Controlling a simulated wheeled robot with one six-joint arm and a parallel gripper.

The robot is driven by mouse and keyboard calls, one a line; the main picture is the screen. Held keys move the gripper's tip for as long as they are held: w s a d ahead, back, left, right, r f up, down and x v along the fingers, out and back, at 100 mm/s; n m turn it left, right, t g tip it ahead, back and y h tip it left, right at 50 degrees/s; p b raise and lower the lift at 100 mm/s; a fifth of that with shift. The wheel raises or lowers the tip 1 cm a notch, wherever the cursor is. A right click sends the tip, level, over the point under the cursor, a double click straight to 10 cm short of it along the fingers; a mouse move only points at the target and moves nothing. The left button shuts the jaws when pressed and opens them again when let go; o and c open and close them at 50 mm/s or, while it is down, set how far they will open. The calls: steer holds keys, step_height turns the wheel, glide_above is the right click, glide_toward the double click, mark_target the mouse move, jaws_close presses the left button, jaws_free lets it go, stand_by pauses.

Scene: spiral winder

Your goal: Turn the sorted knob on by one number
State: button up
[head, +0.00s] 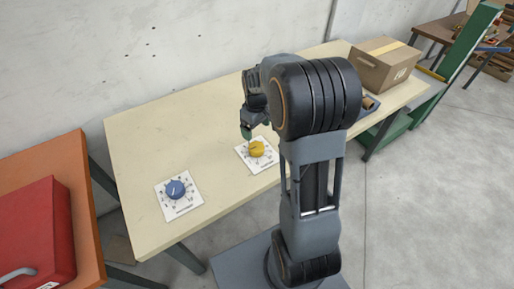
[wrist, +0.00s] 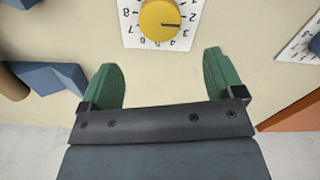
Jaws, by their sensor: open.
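A yellow knob (head: 257,149) sits on a white numbered plate (head: 268,167) on the table. It also shows at the top of the wrist view (wrist: 158,18), where its dark mark points right, towards the 2 and 3 side. A blue knob (head: 176,189) sits on another white plate (head: 181,209) to the left; only its edge shows in the wrist view (wrist: 316,44). The plates' word labels are too small to read. My gripper (wrist: 160,72) is open and empty, its green fingers apart. The yellow knob lies ahead of the fingertips, not between them.
The cream table (head: 140,140) is mostly clear around the plates. A cardboard box (head: 384,65) and a blue-grey tray (head: 372,108) stand at its right end. A red case (head: 35,235) rests on the orange bench (head: 60,165) at the left. A wall runs behind.

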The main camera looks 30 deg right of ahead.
mark_target(256, 146)
step_height(256, 146, down, 10)
steer(key=shift+f+b, duration=0.25)
steer(key=shift+b, duration=0.1)
steer(key=c, duration=0.9)
